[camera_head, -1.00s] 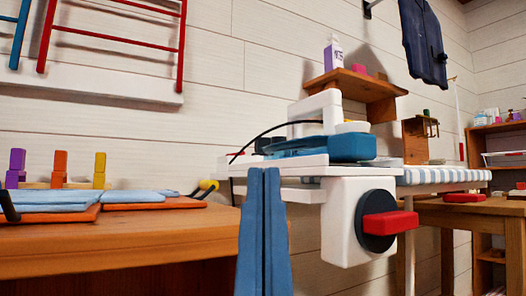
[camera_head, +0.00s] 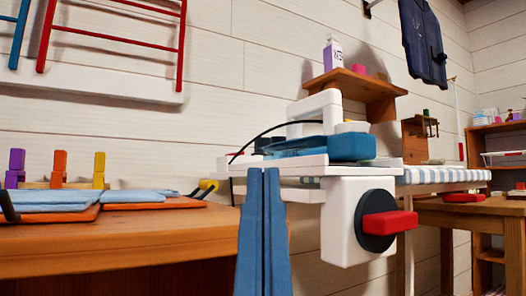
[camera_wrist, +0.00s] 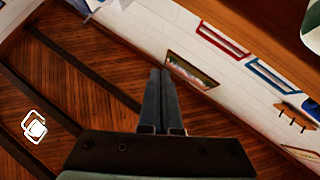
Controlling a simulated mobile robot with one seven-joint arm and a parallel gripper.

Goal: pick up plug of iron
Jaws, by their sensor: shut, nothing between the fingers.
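A blue and white toy iron (camera_head: 318,140) stands on the white end of an ironing board (camera_head: 445,176). Its black cord (camera_head: 262,138) arches from the handle down to the left. I cannot make out its plug for certain. A small yellow piece with a dark part (camera_head: 207,185) lies at the edge of the wooden table, left of the board. My gripper (camera_head: 263,171), two blue fingers, is shut and empty, pointing up in front of the board's left end. It also shows in the wrist view (camera_wrist: 160,73), with its fingers together.
The wooden table (camera_head: 130,246) at left holds folded blue and orange cloths (camera_head: 150,199) and coloured pegs (camera_head: 60,168). A white box with a red-handled dial (camera_head: 345,225) hangs below the board. A shelf (camera_head: 362,88) is above the iron.

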